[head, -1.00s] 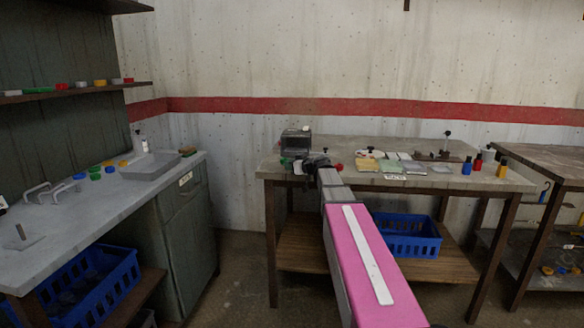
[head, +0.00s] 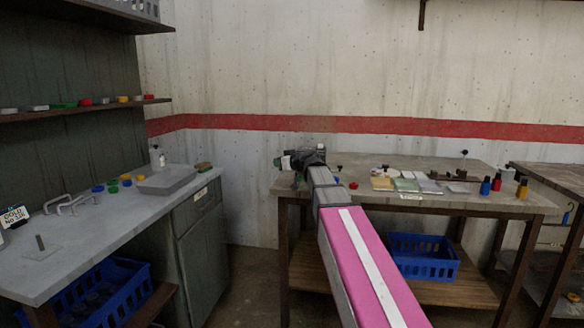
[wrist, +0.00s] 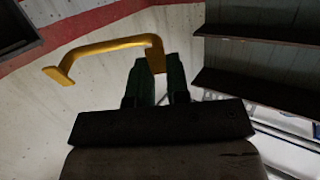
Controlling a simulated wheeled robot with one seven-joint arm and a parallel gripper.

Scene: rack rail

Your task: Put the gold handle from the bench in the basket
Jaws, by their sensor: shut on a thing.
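The gold handle (wrist: 105,44) shows in the wrist view as a yellow bracket with bent ends. My gripper (wrist: 160,72) has its dark green fingers shut on one end of it; the rest sticks out to the left, clear of any surface. In the head view my gripper (head: 293,161) is at the end of my outstretched arm, in front of the middle bench's back left corner; the handle cannot be made out there. Blue baskets stand below the left bench (head: 95,292) and on the middle bench's lower shelf (head: 424,262). A grey basket (head: 140,8) shows on the high left shelf.
The middle bench (head: 470,205) holds coloured pads and bottles. Wall shelves (head: 80,112) stick out at left. The floor between the benches is clear.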

